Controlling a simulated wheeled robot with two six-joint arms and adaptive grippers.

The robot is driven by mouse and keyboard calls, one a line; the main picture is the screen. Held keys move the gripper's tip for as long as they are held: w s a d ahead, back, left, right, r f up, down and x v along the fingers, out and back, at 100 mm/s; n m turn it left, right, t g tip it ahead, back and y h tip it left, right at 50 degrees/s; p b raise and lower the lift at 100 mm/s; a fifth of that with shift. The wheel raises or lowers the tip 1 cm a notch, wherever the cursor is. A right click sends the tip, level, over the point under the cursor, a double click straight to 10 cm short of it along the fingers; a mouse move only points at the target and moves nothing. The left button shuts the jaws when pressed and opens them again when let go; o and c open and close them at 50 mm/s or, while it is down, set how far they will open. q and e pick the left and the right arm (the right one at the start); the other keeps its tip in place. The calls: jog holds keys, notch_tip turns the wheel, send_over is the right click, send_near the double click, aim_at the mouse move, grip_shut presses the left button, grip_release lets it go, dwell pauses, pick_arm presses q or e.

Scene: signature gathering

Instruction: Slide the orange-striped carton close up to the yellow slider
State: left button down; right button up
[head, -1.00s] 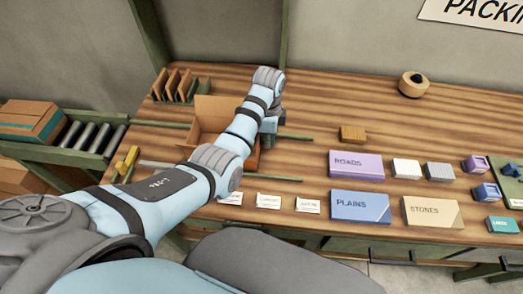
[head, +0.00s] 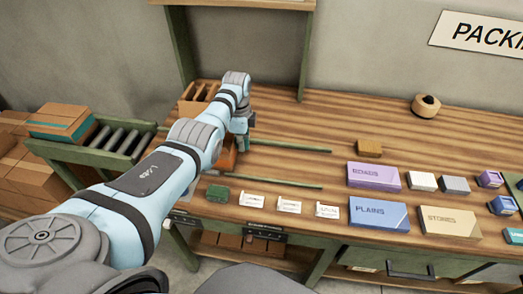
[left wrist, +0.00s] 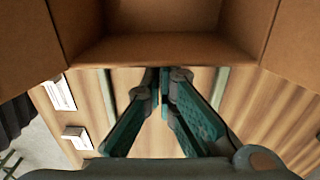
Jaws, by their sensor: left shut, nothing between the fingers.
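The carton (head: 227,158) is mostly hidden behind my left arm in the head view; only a small orange-brown part of its side shows. In the left wrist view the open carton (left wrist: 165,50) fills the top, with flaps spread to both sides. My left gripper (head: 243,140) is at the carton's right side. Its fingers (left wrist: 163,75) are shut and empty, with the tips at the carton's near edge; I cannot tell whether they touch. The yellow slider is not visible now, and my left arm covers that area. My right gripper is not in view.
Two green rails (head: 290,147) run along the bench, clear to the right of the gripper. White cards (head: 289,205) and a green block (head: 217,194) lie in front. Cardboard dividers (head: 197,97) stand behind. A roller stand (head: 120,140) is at left.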

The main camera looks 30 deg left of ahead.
pick_arm(q)
jog(key=a, duration=0.1)
jog(key=s+a, duration=0.1)
jog(key=shift+a+f+b, duration=0.1)
jog(key=shift+a+b, duration=0.25)
jog(key=shift+s+a, duration=0.1)
jog(key=shift+a, duration=0.1)
